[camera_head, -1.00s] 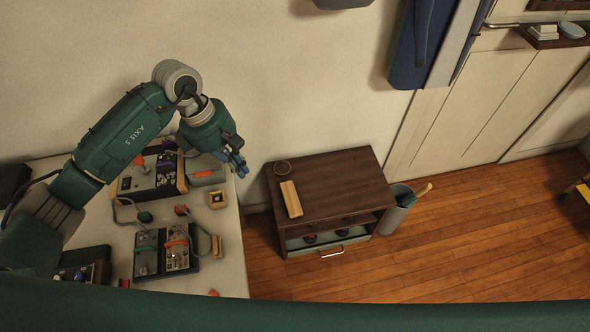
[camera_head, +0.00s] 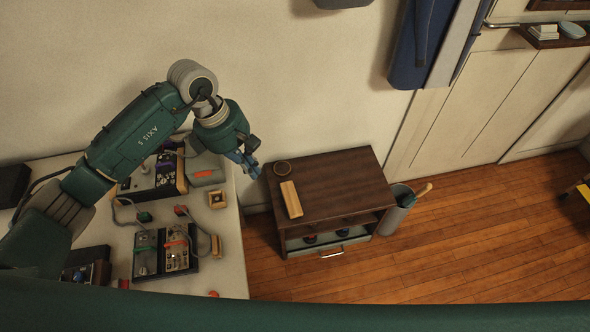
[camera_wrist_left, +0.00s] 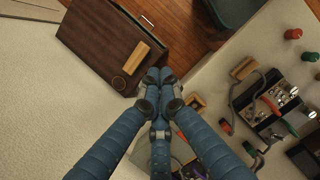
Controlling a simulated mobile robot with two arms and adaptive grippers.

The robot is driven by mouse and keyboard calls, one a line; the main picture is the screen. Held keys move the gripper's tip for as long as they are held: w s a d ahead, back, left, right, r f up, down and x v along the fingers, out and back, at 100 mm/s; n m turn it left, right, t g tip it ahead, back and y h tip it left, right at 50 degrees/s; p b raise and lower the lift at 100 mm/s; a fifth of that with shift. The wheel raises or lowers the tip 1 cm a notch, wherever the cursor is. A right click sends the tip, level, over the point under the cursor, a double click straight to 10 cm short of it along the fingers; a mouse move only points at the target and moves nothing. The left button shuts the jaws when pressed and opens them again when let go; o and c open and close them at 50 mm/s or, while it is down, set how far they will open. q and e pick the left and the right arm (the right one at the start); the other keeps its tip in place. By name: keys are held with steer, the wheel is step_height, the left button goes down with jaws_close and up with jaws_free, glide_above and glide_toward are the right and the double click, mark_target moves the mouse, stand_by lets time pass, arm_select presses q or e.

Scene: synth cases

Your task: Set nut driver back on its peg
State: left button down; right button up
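I cannot make out a nut driver or its peg for certain in either view. My left gripper (camera_head: 252,170) is in the air at the right end of the white table (camera_head: 225,270), near the left edge of the dark wooden cabinet (camera_head: 345,180). In the left wrist view its blue fingers (camera_wrist_left: 158,76) are drawn together at the tips, with nothing visible held between them. My right gripper is in neither view.
A pale wooden block (camera_head: 291,199) and a dark ring (camera_head: 282,168) lie on the cabinet top. The table carries electronic boxes (camera_head: 165,250), cables and small wooden blocks. A grey bin (camera_head: 397,212) stands right of the cabinet. The floor (camera_head: 450,250) at right is mostly clear.

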arm_select(q)
steer(key=d+n+b, duration=0.1)
steer(key=d, duration=0.9)
steer(key=shift+s+d+b, duration=0.15)
steer(key=shift+s+b, duration=0.1)
steer(key=shift+b, duration=0.05)
stand_by(2.1)
steer(key=shift+d, duration=0.1)
stand_by(0.3)
steer(key=shift+d, duration=0.2)
stand_by(0.4)
steer(key=w+d+n+b, duration=0.1)
steer(key=d+b, duration=0.3)
steer(key=d, duration=0.6)
steer(key=shift+w+d+n+t, duration=0.15)
steer(key=shift+w+n+t, duration=0.15)
steer(key=shift+w+t, duration=0.15)
stand_by(2.1)
